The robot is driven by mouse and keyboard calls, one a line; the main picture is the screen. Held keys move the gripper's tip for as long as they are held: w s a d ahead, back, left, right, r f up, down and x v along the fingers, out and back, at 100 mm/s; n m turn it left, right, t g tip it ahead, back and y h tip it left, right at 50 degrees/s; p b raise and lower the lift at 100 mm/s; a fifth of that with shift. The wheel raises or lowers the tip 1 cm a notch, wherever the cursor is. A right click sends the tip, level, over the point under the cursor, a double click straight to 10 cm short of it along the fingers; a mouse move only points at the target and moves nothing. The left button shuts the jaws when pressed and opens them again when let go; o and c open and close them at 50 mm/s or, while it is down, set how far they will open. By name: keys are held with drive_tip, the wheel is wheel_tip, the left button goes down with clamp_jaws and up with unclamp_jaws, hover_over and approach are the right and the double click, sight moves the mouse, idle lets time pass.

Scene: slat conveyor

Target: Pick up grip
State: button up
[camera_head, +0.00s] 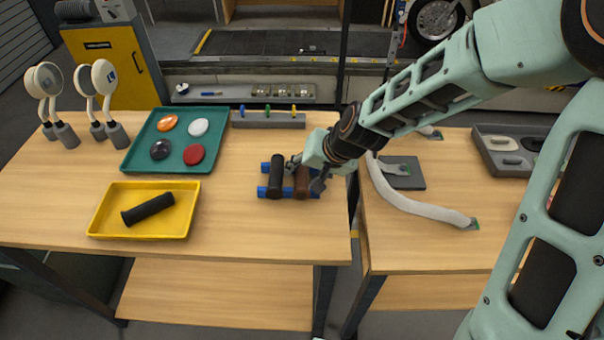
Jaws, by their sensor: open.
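A black grip (276,177) and a brown grip (302,183) lie side by side on a blue rack (263,191) on the wooden table. Another black grip (148,208) lies at a slant in the yellow tray (112,234). My gripper (305,174) is open at the rack. One finger shows near the upper end of the brown grip on its left, and the other shows at its right. The gripper partly hides the brown grip, and I cannot tell whether the fingers touch it.
A green tray (131,156) holds several oval caps. Round mirrors on stalks (104,80) stand at the far left. A grey block with coloured pegs (268,122) is behind the rack. A second table (422,252) with a curved pale pipe (405,203) is at right, past a gap.

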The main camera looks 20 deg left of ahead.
drive_tip(key=shift+c, duration=0.2)
clamp_jaws()
drive_tip(key=shift+r, duration=0.15)
